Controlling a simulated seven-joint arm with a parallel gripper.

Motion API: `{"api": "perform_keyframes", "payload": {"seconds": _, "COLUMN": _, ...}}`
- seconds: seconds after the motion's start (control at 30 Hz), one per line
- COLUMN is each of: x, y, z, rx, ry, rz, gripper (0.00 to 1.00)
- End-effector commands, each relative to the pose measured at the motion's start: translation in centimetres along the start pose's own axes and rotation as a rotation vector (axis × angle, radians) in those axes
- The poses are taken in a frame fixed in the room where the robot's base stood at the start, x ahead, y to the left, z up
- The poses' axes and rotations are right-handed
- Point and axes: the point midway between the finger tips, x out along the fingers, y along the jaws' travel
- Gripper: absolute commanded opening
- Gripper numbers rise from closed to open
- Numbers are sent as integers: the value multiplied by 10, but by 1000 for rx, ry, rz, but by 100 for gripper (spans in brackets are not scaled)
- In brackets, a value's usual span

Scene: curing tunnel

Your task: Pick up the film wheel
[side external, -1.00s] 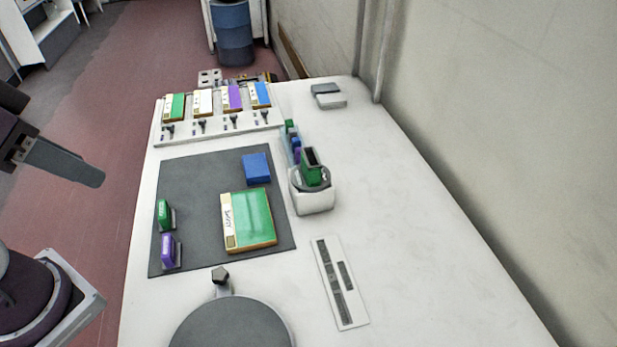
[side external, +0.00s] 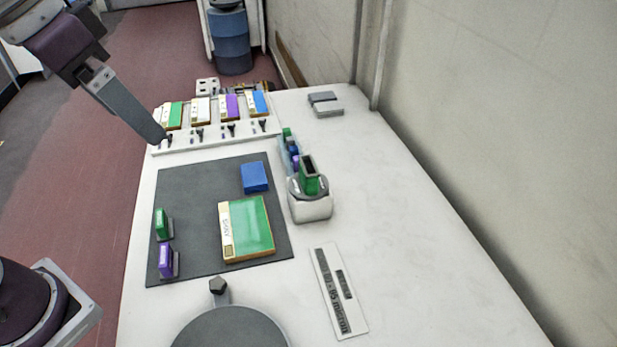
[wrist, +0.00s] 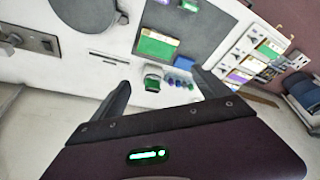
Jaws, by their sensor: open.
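No object is plainly marked as the film wheel, and I cannot tell which one it is. A green upright piece (side external: 309,178) sits in a rounded white holder (side external: 310,208) right of the dark mat. It also shows in the wrist view (wrist: 152,83), between my finger outlines. Small upright green (side external: 161,223) and purple (side external: 166,260) pieces stand on the mat's left side.
The dark mat (side external: 195,195) bears a green slab (side external: 247,228) and a blue block (side external: 254,177). A rack of coloured panels (side external: 215,133) is behind. A round grey plate (side external: 230,330) is in front. A marked strip (side external: 338,290) lies right. The table's right side is clear.

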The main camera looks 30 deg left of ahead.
Motion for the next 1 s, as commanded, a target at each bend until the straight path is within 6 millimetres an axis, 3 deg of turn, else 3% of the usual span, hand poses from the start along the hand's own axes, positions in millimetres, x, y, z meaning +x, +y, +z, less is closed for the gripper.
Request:
{"api": "perform_keyframes", "payload": {"seconds": 0.03, "x": 12, "y": 2, "z": -34, "rx": 50, "ry": -48, "rz": 22, "gripper": 87}}
{"api": "perform_keyframes", "payload": {"seconds": 0.1, "x": 35, "y": 8, "z": -78, "rx": 132, "ry": -105, "rz": 45, "gripper": 87}}
{"api": "perform_keyframes", "payload": {"seconds": 0.2, "x": 86, "y": 21, "z": -132, "rx": 259, "ry": -188, "rz": 69, "gripper": 87}}
{"api": "perform_keyframes", "payload": {"seconds": 0.33, "x": 164, "y": 46, "z": -173, "rx": 429, "ry": -281, "rz": 86, "gripper": 87}}
{"api": "perform_keyframes", "payload": {"seconds": 0.4, "x": 199, "y": 58, "z": -181, "rx": 506, "ry": -318, "rz": 91, "gripper": 87}}
{"api": "perform_keyframes", "payload": {"seconds": 0.5, "x": 232, "y": 71, "z": -185, "rx": 580, "ry": -350, "rz": 97, "gripper": 87}}
{"api": "perform_keyframes", "payload": {"seconds": 1.0, "x": 306, "y": 70, "z": -161, "rx": 609, "ry": -365, "rz": 100, "gripper": 87}}
